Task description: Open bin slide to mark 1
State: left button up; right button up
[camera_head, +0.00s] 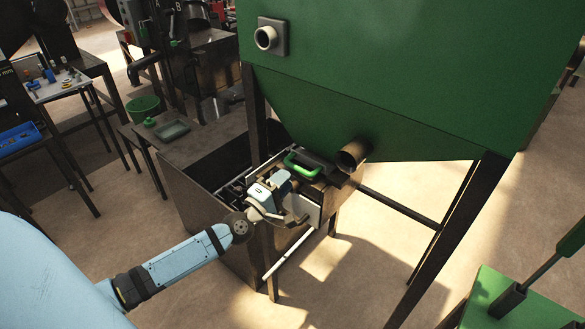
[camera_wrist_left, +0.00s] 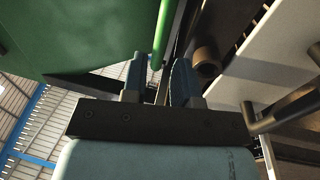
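The green bin (camera_head: 400,75) is a large hopper on dark legs. Under its sloping bottom is a slide with a bright green handle (camera_head: 302,165). In the left wrist view the green handle (camera_wrist_left: 162,32) is a bar running down toward the gap between my fingers. My left gripper (camera_head: 292,178) is right at the handle, just left of and below it. In the wrist view the left gripper's fingers (camera_wrist_left: 160,82) are apart, with a gap around the bar's lower end; contact with the bar cannot be made out. No mark on the slide is readable. My right gripper is out of view.
A brown pipe stub (camera_head: 353,153) sticks out close to the right of the handle. A dark open trough (camera_head: 215,165) and a workbench (camera_head: 190,140) stand to the left. The floor in front is clear.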

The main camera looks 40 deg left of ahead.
aim_at(293, 172)
pick_arm(q)
jog(key=w, duration=0.4)
jog(key=shift+d+r, duration=0.2)
jog(key=shift+r, duration=0.15)
